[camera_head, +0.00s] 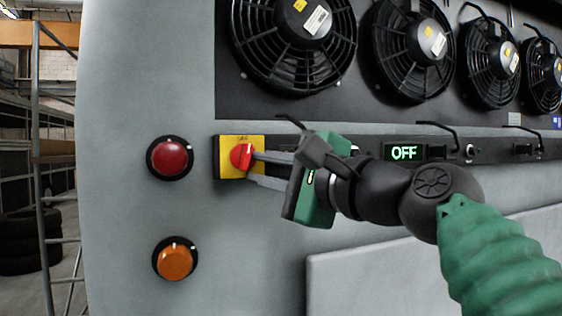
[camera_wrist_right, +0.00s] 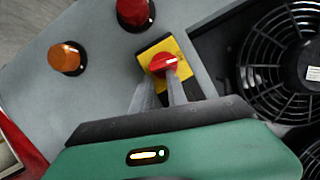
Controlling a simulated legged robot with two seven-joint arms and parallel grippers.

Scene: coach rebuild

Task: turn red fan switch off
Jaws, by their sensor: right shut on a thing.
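The red fan switch (camera_head: 240,156) is a red rotary knob on a yellow square plate (camera_head: 229,170), set in the grey panel left of centre in the head view. My right gripper (camera_head: 256,168) reaches in from the right and is shut on the knob, a finger on either side. My left gripper is not in view.
A red round lamp (camera_head: 170,158) and an orange one (camera_head: 175,260) are on the panel left of the switch. Several black fans (camera_head: 294,40) line the top. Metal shelving (camera_head: 40,150) and stacked tires (camera_head: 28,240) stand at the far left.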

